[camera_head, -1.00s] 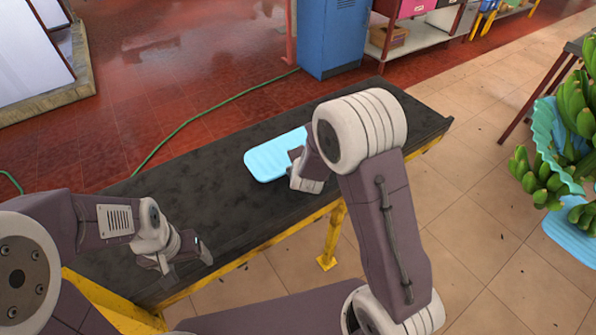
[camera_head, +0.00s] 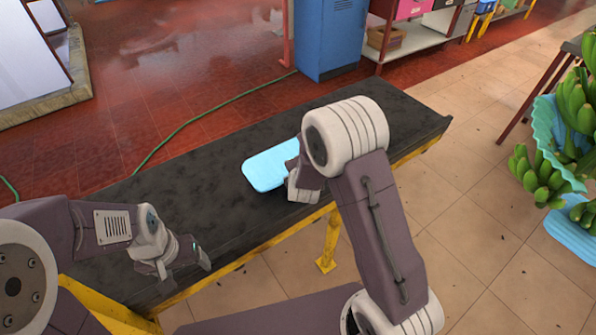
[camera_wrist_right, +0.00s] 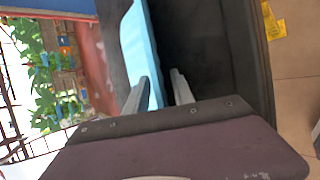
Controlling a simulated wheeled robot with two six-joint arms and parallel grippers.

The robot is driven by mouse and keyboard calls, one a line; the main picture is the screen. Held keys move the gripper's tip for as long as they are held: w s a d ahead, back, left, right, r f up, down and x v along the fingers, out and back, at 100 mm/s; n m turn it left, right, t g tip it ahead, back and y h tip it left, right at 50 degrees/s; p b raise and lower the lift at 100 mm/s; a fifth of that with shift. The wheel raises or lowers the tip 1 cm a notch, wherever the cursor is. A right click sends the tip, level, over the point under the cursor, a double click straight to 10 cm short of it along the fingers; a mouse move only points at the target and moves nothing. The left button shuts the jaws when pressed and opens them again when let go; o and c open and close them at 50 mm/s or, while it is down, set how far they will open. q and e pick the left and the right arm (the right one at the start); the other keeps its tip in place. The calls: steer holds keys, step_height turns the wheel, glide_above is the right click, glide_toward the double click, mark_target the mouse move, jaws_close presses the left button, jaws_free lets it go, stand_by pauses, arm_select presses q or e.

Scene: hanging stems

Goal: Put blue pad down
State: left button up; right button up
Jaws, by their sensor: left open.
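The light blue pad (camera_head: 268,168) is at the dark conveyor belt, left of my right gripper (camera_head: 306,182). It looks nearly flat; I cannot tell whether it touches the belt. In the right wrist view the pad (camera_wrist_right: 142,40) runs up from between the fingers of my right gripper (camera_wrist_right: 162,85), which holds its edge. In the head view my right wrist hides the pad's right end. My left gripper (camera_head: 186,264) is open and empty over the belt's near left part.
The dark belt (camera_head: 215,175) has a yellow frame and is clear around the pad. A blue cabinet (camera_head: 332,38) stands behind it. A green hose (camera_head: 200,118) lies on the red floor. Green bananas (camera_head: 575,105) with light blue pads (camera_head: 572,228) are at far right.

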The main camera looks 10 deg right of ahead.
steer(key=shift+r, duration=0.2)
steer(key=shift+p+v, duration=1)
steer(key=shift+v, duration=4.95)
steer(key=s+d+f+m+g+y, duration=0.1)
steer(key=s+d+m+g, duration=0.1)
steer(key=s+m+g, duration=0.2)
steer(key=s+d+f+m+g+y, duration=0.1)
steer(key=s+m+g, duration=0.3)
steer(key=s+m, duration=0.7)
steer(key=d+f+m, duration=0.1)
steer(key=m, duration=0.4)
steer(key=shift+s, duration=0.35)
